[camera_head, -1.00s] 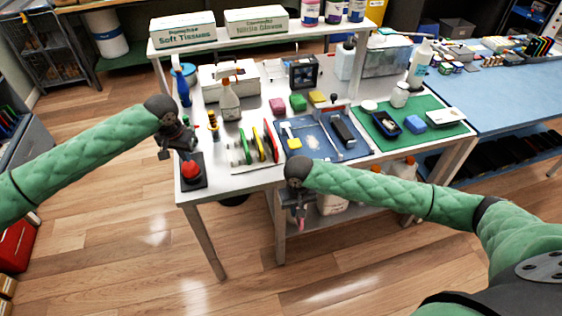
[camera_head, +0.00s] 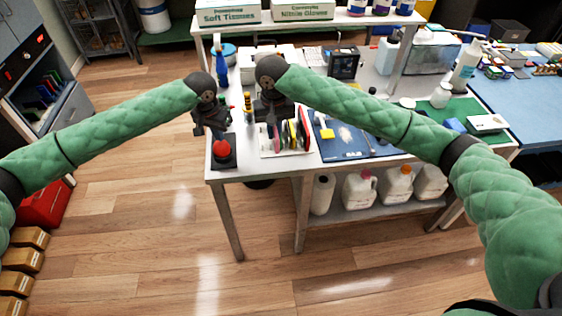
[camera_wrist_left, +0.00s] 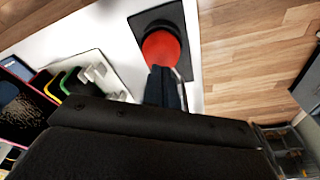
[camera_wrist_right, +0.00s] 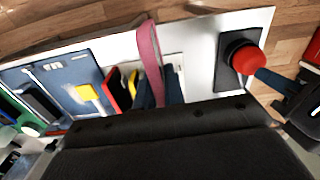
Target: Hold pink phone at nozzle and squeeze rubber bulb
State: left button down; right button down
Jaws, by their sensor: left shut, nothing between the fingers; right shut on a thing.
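The red rubber bulb (camera_head: 222,149) sits on a black base at the table's front left corner. My left gripper (camera_head: 213,133) is shut and empty, its fingertips at the bulb's side. The bulb also shows in the left wrist view (camera_wrist_left: 160,48) and in the right wrist view (camera_wrist_right: 240,58); whether the tips touch it I cannot tell. My right gripper (camera_head: 273,125) is shut on the pink phone, above the rack area right of the bulb. The pink phone (camera_wrist_right: 150,50) stands nearly edge-on between its fingers. I cannot make out the nozzle.
A white rack with several coloured phones (camera_head: 302,130) stands close by the right gripper. A blue mat (camera_head: 345,143) with a yellow block lies right of it. A blue bottle (camera_head: 221,68) stands behind the left gripper. Open floor lies in front of the table.

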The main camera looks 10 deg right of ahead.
jog(key=w+d+r+n, duration=0.1)
jog(key=w+d+n, duration=0.1)
jog(key=w, duration=0.9)
jog(key=shift+d+r, duration=0.25)
jog(key=shift+d, duration=0.35)
pick_arm(q)
jog(key=shift+f, duration=1.3)
jog(key=shift+r, duration=1.25)
